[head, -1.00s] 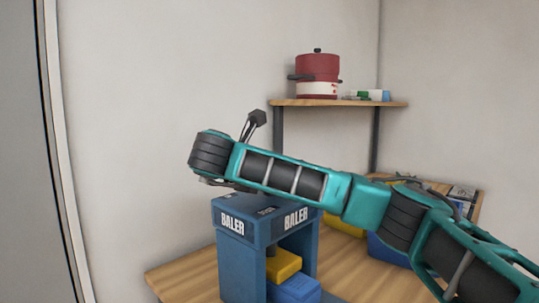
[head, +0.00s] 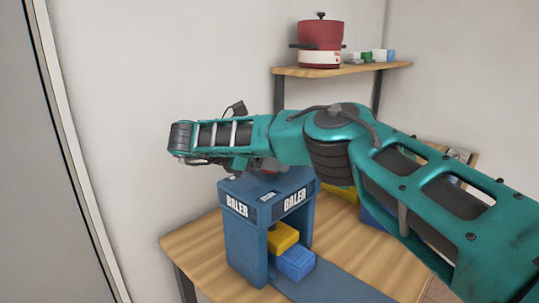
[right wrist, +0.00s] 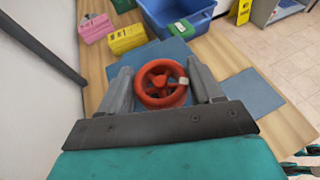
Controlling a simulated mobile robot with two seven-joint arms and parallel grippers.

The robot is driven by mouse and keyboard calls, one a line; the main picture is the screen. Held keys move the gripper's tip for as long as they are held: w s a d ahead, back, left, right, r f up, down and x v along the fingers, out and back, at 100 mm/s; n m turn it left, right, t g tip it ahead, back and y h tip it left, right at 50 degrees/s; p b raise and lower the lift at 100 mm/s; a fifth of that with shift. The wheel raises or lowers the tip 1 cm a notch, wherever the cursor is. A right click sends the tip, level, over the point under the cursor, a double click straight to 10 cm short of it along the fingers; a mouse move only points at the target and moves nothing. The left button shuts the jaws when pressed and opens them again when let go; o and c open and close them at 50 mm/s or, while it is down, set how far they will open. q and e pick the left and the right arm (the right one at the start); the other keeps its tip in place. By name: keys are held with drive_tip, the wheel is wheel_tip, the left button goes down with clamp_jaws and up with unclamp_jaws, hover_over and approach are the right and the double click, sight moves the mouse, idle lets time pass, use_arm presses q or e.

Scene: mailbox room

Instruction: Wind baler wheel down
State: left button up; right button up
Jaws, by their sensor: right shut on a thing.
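The blue baler (head: 237,205) stands on the wooden table in the head view, with a yellow block (head: 283,237) and a blue block (head: 295,262) in its opening. Its red handwheel (right wrist: 160,84) shows clearly in the right wrist view, on top of the blue baler. My right gripper (right wrist: 163,88) has one grey finger on each side of the wheel and is shut on it. In the head view my right arm crosses above the baler and hides most of the wheel and the gripper. My left gripper is not in view.
The table (head: 195,250) has bare wood left of the baler. A red cooker (head: 320,45) stands on a shelf (head: 345,70) behind. The right wrist view shows a pink block (right wrist: 95,28), a yellow block (right wrist: 127,40) and a blue crate (right wrist: 198,24) beyond the baler.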

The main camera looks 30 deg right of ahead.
drive_tip(key=shift+d+f+m+g, duration=0.1)
drive_tip(key=shift+f+m+g, duration=0.05)
drive_tip(key=shift+m+g, duration=0.85)
drive_tip(key=o, duration=1)
